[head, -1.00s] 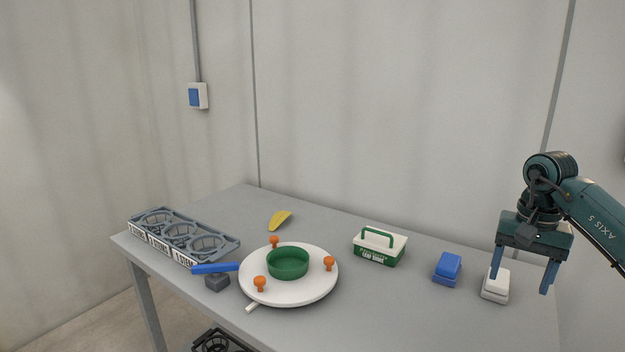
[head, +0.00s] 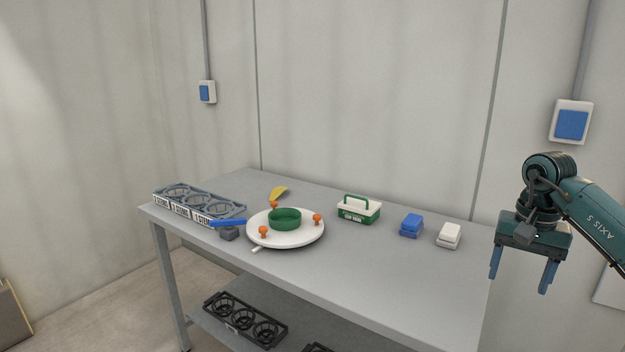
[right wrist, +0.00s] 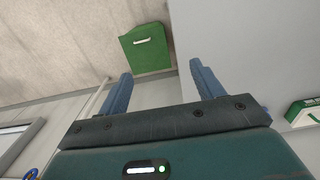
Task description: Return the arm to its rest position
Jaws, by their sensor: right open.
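My right gripper (head: 522,272) hangs at the right of the head view, off the right end of the grey table (head: 380,270). Its two blue fingers are apart with nothing between them. In the right wrist view the open fingers (right wrist: 160,85) show with no thing held. The right arm comes in from the right edge. My left gripper is not in view.
On the table stand a white turntable (head: 285,238) with a green bowl (head: 285,218), a grey rack (head: 199,203), a yellow scoop-like thing (head: 279,193), a green-white caddy (head: 358,210), a blue block (head: 411,226) and a white block (head: 449,236). Black racks (head: 245,320) lie on the lower shelf.

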